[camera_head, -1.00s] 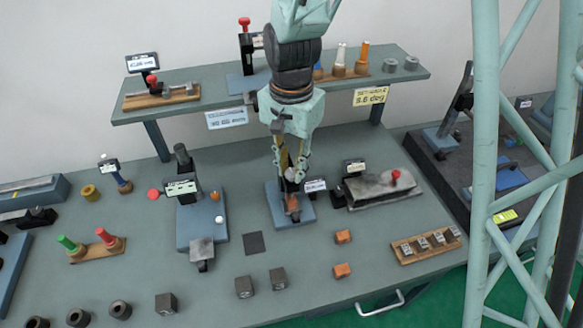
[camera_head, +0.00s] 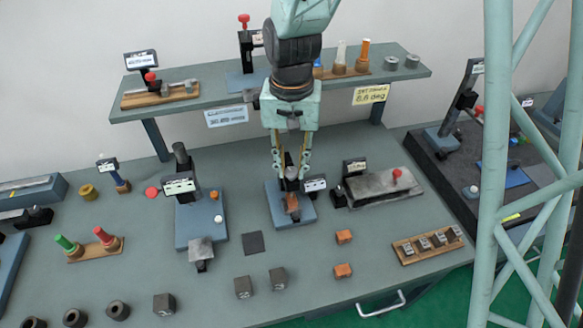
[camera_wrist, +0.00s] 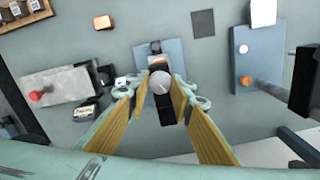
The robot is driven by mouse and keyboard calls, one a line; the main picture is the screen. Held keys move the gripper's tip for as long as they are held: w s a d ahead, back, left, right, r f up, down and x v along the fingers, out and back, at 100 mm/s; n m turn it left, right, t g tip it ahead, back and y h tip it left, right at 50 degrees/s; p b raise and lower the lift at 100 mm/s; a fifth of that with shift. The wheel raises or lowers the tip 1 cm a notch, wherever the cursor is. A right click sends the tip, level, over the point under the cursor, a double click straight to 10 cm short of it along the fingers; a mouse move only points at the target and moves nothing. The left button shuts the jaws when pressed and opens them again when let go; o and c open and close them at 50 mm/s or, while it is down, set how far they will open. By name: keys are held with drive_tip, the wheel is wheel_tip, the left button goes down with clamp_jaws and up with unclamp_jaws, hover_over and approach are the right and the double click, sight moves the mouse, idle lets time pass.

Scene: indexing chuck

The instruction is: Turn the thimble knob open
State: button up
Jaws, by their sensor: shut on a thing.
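The thimble knob (camera_wrist: 160,82) is a round grey cap with a pale line across its top. It stands upright on a small device with a blue base (camera_head: 274,211) and an orange block (camera_head: 292,204) at its front. My gripper (camera_head: 291,176) points straight down over this device. In the wrist view, its yellow-padded fingers (camera_wrist: 161,86) lie on either side of the knob and are shut on it. The finger contact is partly hidden in the head view. A small display (camera_head: 315,184) stands right of the device; its reading is too small to tell.
A grey plate with a red knob (camera_head: 397,174) lies to the right. Another blue-based gauge (camera_head: 190,228) stands to the left. The raised shelf (camera_head: 215,92) runs behind my arm.

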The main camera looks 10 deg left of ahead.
drive_tip(key=n+b, duration=0.1)
drive_tip(key=n, duration=0.9)
drive_tip(key=shift+n+b, duration=0.3)
drive_tip(key=n, duration=0.5)
drive_tip(key=shift+b, duration=0.3)
drive_tip(key=n, duration=0.4)
drive_tip(key=shift+n, duration=0.4)
drive_tip(key=n, duration=0.4)
drive_tip(key=shift+b, duration=0.3)
drive_tip(key=n, duration=0.5)
drive_tip(key=shift+n, duration=0.3)
drive_tip(key=n, duration=0.5)
drive_tip(key=shift+n, duration=2.2)
